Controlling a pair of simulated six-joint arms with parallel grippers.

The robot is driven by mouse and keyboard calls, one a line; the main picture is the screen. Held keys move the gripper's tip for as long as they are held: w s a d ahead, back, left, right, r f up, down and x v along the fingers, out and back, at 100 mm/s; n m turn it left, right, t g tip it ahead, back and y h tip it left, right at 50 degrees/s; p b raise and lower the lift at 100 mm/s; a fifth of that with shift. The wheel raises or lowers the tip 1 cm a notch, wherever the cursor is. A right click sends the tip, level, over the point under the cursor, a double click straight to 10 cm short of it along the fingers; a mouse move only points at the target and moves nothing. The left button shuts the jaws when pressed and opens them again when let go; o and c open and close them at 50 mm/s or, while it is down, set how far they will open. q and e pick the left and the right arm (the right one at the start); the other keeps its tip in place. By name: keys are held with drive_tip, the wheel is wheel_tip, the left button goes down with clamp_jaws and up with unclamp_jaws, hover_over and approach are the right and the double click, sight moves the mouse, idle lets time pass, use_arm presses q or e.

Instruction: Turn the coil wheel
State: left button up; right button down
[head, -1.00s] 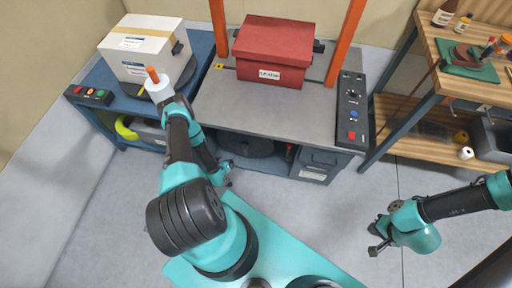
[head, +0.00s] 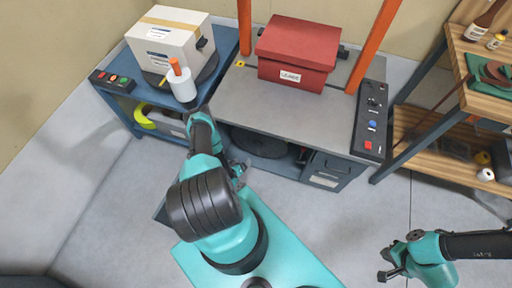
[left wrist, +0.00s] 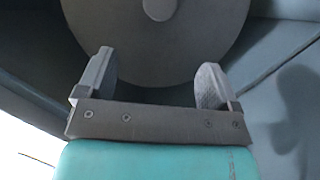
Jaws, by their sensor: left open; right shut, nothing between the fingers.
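A dark round disc, which looks like the coil wheel (head: 258,142), sits low under the grey bench, partly hidden by the bench top. In the left wrist view a large grey disc (left wrist: 160,55) with a round hub fills the top, cut off by the frame. My left gripper (head: 238,172) reaches down beside the bench's lower opening. In the left wrist view its fingers (left wrist: 153,85) are spread, empty, and point at the disc's lower edge; contact cannot be told. My right gripper (head: 388,266) is shut and empty over the floor at the lower right.
A red box (head: 300,52) lies on the grey bench (head: 290,115) between orange posts. A wooden shelf (head: 440,145) is at the right. The floor between the arms is clear.

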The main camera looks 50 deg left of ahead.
sight(256, 146)
use_arm(q)
drive_tip(key=x, duration=1.5)
drive_tip(key=shift+w+f, duration=0.15)
drive_tip(key=c, duration=1.3)
drive_tip(key=n+t+h, duration=0.1)
drive_tip(key=n, duration=0.2)
drive_tip(key=shift+a+f, duration=0.1)
drive_tip(key=shift+a, duration=0.05)
drive_tip(key=shift+f+n+t+h, duration=0.15)
drive_tip(key=shift+n+t+h, duration=0.25)
drive_tip(key=shift+n+t, duration=0.5)
drive_tip(key=shift+n, duration=0.3)
